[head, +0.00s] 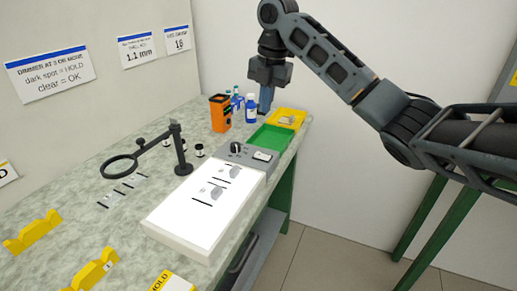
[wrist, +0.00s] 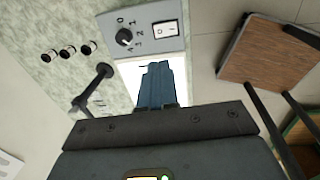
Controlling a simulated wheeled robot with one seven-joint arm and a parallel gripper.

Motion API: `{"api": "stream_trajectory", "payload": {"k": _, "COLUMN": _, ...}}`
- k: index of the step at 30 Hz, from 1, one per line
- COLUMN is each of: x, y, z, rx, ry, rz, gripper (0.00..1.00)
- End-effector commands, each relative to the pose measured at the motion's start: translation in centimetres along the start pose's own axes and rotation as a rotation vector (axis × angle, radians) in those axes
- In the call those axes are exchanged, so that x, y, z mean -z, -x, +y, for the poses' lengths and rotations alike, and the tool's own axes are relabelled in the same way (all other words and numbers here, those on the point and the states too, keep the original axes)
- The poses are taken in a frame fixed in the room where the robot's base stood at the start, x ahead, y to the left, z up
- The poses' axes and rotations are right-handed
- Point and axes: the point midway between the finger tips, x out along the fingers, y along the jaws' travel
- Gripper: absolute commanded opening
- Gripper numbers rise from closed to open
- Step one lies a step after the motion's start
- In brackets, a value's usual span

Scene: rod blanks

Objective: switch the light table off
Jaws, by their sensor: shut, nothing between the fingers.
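The light table (head: 168,216) lies on the bench in the head view, its top glowing bright white, with small grey pieces and dark rods on it. Its grey control panel (head: 246,156) at the far end carries a black dimmer knob (head: 236,147) and a white rocker switch (head: 262,156). In the wrist view the knob (wrist: 124,37) sits beside numbers, and the switch (wrist: 166,30) is right of it. My gripper (head: 265,111) is shut and empty, above the bench's far end beyond the panel. In the wrist view its blue fingers (wrist: 157,68) cover part of the lit surface.
A green tray (head: 258,143) and a yellow tray (head: 273,121) lie beyond the panel. A blue bottle (head: 251,110) and an orange container (head: 220,113) stand close to my gripper. A magnifier stand (head: 180,150) rises left of the light table. A wooden-topped stool (wrist: 262,62) shows in the wrist view.

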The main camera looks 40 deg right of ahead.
Motion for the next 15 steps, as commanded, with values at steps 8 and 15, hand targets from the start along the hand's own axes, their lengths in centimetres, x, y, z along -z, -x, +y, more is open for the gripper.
{"api": "stream_trajectory", "payload": {"k": 8, "x": 0.1, "y": -1.1, "z": 0.0, "rx": 0.000, "ry": 0.001, "rz": 0.002, "gripper": 0.00}}
{"api": "stream_trajectory", "payload": {"k": 15, "x": 0.2, "y": -5.6, "z": 0.0, "rx": 0.001, "ry": 0.000, "rz": 0.006, "gripper": 0.00}}
